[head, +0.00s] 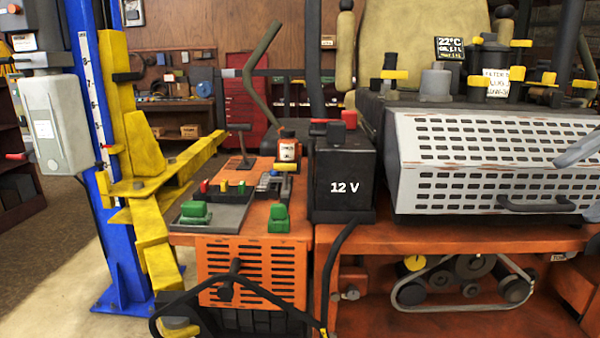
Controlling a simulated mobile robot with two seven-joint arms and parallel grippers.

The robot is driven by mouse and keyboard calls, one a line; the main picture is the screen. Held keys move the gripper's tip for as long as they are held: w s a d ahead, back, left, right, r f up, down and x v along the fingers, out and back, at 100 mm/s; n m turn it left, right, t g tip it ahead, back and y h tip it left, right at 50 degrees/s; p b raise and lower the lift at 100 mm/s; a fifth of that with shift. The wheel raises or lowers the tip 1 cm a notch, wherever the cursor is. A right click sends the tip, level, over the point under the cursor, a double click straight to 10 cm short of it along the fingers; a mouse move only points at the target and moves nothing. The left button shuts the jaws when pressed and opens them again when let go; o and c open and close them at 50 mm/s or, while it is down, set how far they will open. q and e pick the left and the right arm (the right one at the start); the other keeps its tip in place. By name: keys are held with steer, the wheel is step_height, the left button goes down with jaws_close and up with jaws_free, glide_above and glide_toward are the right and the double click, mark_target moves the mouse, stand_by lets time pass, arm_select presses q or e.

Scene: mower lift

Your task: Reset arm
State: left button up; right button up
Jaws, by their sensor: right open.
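My right gripper (571,188) shows only in part at the right edge, as two grey fingers spread apart with nothing seen between them. It is in front of the perforated grey cover (470,150) of the orange mower, near that cover's dark handle (537,205). The rest of my right arm is out of frame. My left gripper is not in view. A yellow lift arm (190,160) reaches out from the blue lift post (95,130) toward the orange mower (350,262).
A black 12 V battery (343,185) stands mid-mower. A grey tray (212,216) with small parts and green pieces lies left of it, near an orange bottle (288,150). A grey control box (55,125) hangs at left. A black cable (328,275) runs down in front.

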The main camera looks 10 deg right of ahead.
steer(key=s+f+m+t+y, duration=0.3)
steer(key=f+t+y, duration=0.1)
steer(key=f, duration=0.6)
steer(key=s+f+m+t+y, duration=0.3)
steer(key=f, duration=0.7)
steer(key=w+a+f+m+t+h, duration=0.2)
steer(key=w+a+m+t+h, duration=0.15)
steer(key=w+m+t, duration=0.45)
steer(key=w+a+f+m+h, duration=0.2)
steer(key=f+m+h, duration=0.1)
steer(key=f+h, duration=0.2)
steer(key=w+a+f+m+h, duration=0.2)
steer(key=w+f+h, duration=0.1)
steer(key=f+h, duration=0.25)
steer(key=s+a+f+m+g+h, duration=0.1)
steer(key=s+a+f+g, duration=0.35)
steer(key=f, duration=0.35)
steer(key=s+a+f+m+g+h, duration=0.1)
steer(key=s+a+f+g, duration=0.2)
steer(key=s+a+f, duration=0.35)
steer(key=w+a+f+m+t, duration=0.1)
steer(key=w+a+m, duration=0.1)
steer(key=a+m, duration=0.3)
steer(key=a, duration=0.3)
steer(key=shift+f, duration=0.25)
steer(key=shift+a, duration=0.1)
